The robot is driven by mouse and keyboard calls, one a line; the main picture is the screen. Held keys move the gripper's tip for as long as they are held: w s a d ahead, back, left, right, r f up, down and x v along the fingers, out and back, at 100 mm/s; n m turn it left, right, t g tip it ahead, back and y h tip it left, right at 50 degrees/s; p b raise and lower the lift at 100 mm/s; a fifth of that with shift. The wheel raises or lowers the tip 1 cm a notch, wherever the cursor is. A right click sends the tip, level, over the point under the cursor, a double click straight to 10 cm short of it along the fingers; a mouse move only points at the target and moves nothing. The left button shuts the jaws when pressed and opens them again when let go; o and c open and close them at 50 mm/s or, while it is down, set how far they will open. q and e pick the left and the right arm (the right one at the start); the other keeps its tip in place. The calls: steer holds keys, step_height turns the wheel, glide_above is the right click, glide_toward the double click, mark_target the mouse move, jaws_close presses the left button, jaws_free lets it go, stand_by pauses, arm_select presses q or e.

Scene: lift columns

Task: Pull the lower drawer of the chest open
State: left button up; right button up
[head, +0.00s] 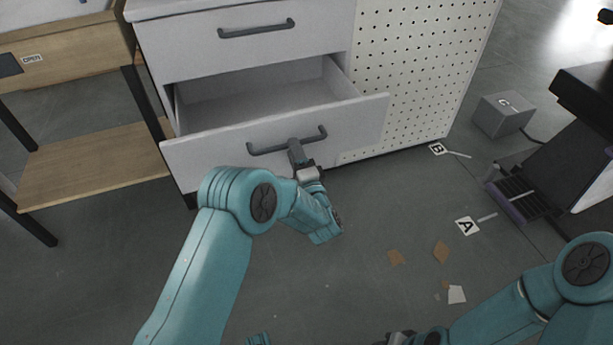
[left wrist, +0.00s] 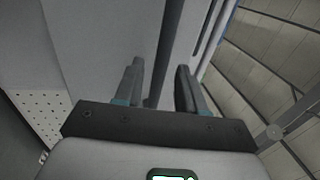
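The chest's lower drawer (head: 225,152) stands well out from the body, and its inside looks empty. Its dark bar handle (head: 268,149) runs across the front and also shows in the left wrist view (left wrist: 168,45). My left gripper (head: 295,148) is at the right half of this handle. In the left wrist view its two fingers (left wrist: 160,85) stand apart, one on each side of the bar, with gaps beside it. The upper drawer (head: 185,45) is shut. My right gripper is only partly in view at the bottom edge (head: 400,338).
A wooden table with a low shelf (head: 90,160) stands left of the chest. A pegboard side panel (head: 410,80) is on the chest's right. A grey box (head: 502,115), floor markers and scraps lie to the right.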

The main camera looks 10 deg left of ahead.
arm_select(q)
steer(key=p+v, duration=0.2)
steer(key=v, duration=1.1)
steer(key=shift+s+p, duration=0.2)
steer(key=shift+p, duration=0.2)
steer(key=shift+d, duration=0.1)
